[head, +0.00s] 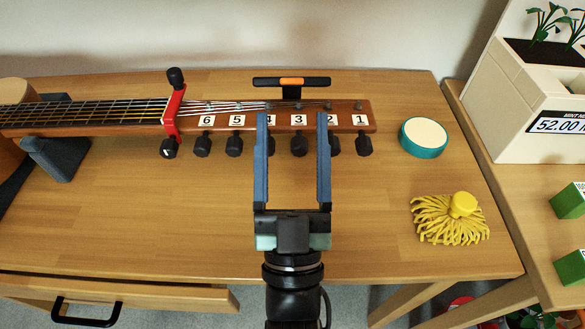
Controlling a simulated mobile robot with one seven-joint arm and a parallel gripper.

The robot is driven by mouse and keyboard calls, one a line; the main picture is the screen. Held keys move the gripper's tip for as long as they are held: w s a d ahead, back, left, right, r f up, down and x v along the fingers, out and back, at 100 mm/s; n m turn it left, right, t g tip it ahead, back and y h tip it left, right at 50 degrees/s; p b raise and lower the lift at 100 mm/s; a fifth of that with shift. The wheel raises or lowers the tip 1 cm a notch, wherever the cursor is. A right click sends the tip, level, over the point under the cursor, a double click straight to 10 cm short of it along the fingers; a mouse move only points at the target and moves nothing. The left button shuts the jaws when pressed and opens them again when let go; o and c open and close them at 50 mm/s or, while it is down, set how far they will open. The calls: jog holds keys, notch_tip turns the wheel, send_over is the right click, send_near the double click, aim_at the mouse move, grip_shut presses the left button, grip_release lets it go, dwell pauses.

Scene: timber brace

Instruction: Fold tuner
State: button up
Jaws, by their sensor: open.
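The tuner (308,82) is a black bar with an orange middle section. It sits at the far edge of the guitar headstock (345,107), joined to it by a short dark stem. The brown headstock lies across the table and carries white number labels and black tuning pegs along its near side. My gripper (293,117) is open, with two long blue fingers pointing away from me. Its fingertips appear over the headstock around the labels 4 to 2, short of the tuner in the picture. The gap between the fingers shows nothing held. One finger partly hides label 4, the other label 2.
A red capo (174,108) clamps the neck left of the labels. A dark neck rest (62,150) stands at left. A teal round tin (423,138) and a yellow mop-like object (450,217) lie at right. A planter box (530,110) stands beyond. The wall is close behind.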

jog(key=s, duration=0.6)
jog(key=shift+c, duration=0.3)
